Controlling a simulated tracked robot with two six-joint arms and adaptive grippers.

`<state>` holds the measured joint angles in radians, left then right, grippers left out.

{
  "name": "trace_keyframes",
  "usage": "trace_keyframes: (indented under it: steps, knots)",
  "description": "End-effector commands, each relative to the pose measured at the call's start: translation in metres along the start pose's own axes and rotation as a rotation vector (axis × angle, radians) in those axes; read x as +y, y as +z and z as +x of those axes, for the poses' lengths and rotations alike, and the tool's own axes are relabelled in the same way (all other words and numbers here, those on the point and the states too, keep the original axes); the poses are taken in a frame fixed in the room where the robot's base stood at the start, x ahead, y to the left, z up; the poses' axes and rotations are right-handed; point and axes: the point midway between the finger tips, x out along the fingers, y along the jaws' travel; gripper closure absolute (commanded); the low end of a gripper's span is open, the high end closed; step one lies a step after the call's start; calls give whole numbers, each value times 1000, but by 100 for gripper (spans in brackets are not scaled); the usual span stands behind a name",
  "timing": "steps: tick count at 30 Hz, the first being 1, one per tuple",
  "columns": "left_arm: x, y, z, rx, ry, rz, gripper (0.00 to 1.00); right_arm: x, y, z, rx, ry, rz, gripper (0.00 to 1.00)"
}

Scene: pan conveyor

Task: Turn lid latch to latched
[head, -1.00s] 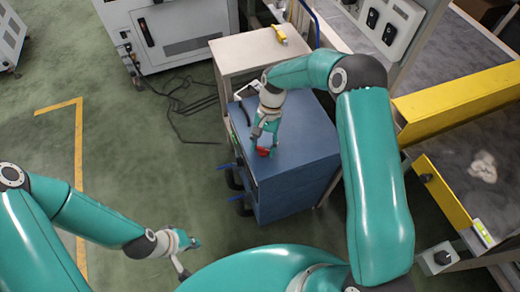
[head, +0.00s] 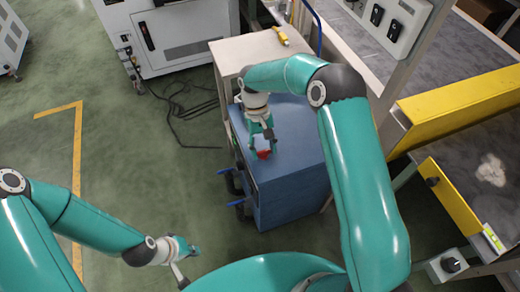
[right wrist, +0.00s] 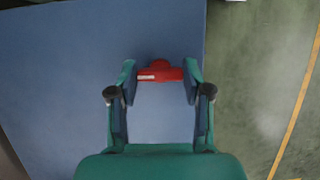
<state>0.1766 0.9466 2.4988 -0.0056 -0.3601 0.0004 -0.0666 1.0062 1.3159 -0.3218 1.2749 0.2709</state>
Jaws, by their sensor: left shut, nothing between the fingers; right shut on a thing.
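The red lid latch (head: 264,154) sits on the flat top of the blue cabinet (head: 297,150), near its left edge. In the right wrist view the latch (right wrist: 160,72) is a red bar lying crosswise, with a rounded hub on its far side and a pale label on its left part. My right gripper (head: 262,146) reaches down from above and is shut on the latch, one finger at each end of the bar. My left gripper (head: 188,264) is shut and empty, low over the floor, well away from the cabinet.
A pale table (head: 250,50) with a yellow object (head: 281,36) stands behind the cabinet. Blue-handled levers (head: 228,170) stick out from the cabinet's left side. A conveyor with yellow rails (head: 455,105) is on the right. Floor at left is open.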

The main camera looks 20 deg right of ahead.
Motion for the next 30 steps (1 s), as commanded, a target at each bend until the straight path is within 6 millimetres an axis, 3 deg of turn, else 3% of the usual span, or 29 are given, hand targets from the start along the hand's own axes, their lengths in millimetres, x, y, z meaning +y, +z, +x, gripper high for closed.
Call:
trace_keyframes:
  steps: [14, 15, 19, 30]
  knots:
    - [0, 0, 0, 0, 0, 0, 100, 0, -4, -4, 18, 7, -16, 86]
    - [0, 0, 0, 0, 0, 0, 100, 0, -4, -4, 18, 7, -16, 49]
    - [0, 0, 0, 0, 0, 0, 100, 0, -3, -3, 13, 7, -16, 27]
    - [0, 0, 0, 0, 0, 0, 100, 0, -1, -3, 6, 6, -15, 25]
